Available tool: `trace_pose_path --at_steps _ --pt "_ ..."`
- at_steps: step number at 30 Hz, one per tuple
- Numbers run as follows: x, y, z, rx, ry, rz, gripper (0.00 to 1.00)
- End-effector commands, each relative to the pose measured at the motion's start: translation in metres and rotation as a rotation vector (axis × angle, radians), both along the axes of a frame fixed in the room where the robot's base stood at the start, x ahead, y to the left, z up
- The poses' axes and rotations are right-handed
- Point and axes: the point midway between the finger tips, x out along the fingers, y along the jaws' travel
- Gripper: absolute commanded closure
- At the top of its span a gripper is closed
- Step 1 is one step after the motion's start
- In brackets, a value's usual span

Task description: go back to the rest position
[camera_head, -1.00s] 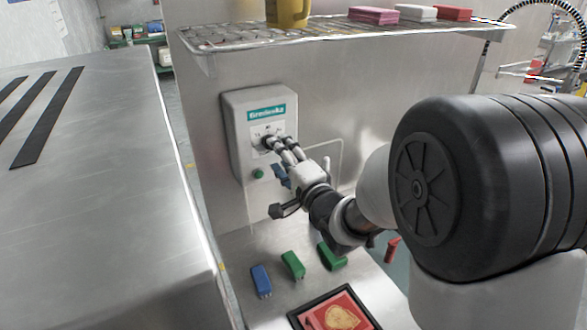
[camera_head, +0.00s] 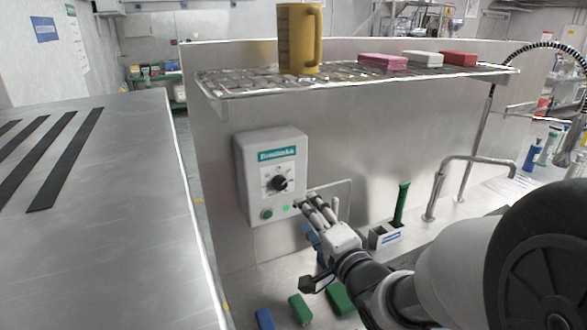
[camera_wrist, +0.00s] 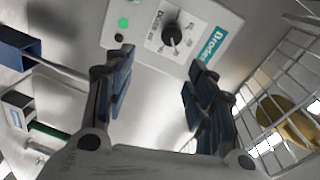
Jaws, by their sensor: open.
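My gripper (camera_head: 318,207) is open and empty, in front of and a little below the dial of the grey control box. In the wrist view its two fingers (camera_wrist: 160,95) stand apart with nothing between them. The control box (camera_head: 251,178) is on the steel wall in the head view. Its black dial (camera_head: 279,183) is uncovered and apart from the fingers; the dial (camera_wrist: 171,36) also shows beyond the fingertips in the wrist view. A green light (camera_head: 285,208) glows on the box, beside a darker green button (camera_head: 267,213).
A wire shelf (camera_head: 240,86) above holds a yellow jug (camera_head: 299,38) and several packets. A green-handled tool (camera_head: 401,203) stands in a holder right of my gripper, near a metal tap (camera_head: 437,190). Blue and green blocks (camera_head: 300,309) lie below. The left counter (camera_head: 110,220) has free room.

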Motion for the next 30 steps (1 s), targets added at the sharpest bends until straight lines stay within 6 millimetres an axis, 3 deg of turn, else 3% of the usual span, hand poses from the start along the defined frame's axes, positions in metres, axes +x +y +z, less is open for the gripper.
trace_pose_path --at_steps 4,8,15,24,27,30 --pt "-0.013 -0.027 0.002 -0.278 0.067 -0.078 0.49" --pt "-0.038 -0.053 -0.003 -0.54 0.176 -0.111 0.49" --pt "-0.12 -0.085 -0.018 -0.93 0.422 -0.011 0.49" --pt "-0.247 -0.083 -0.035 -1.218 0.639 0.366 0.49" --pt "-0.275 -0.079 -0.038 -1.258 0.662 0.471 0.49" --pt "-0.29 -0.076 -0.04 -1.277 0.673 0.533 0.49"
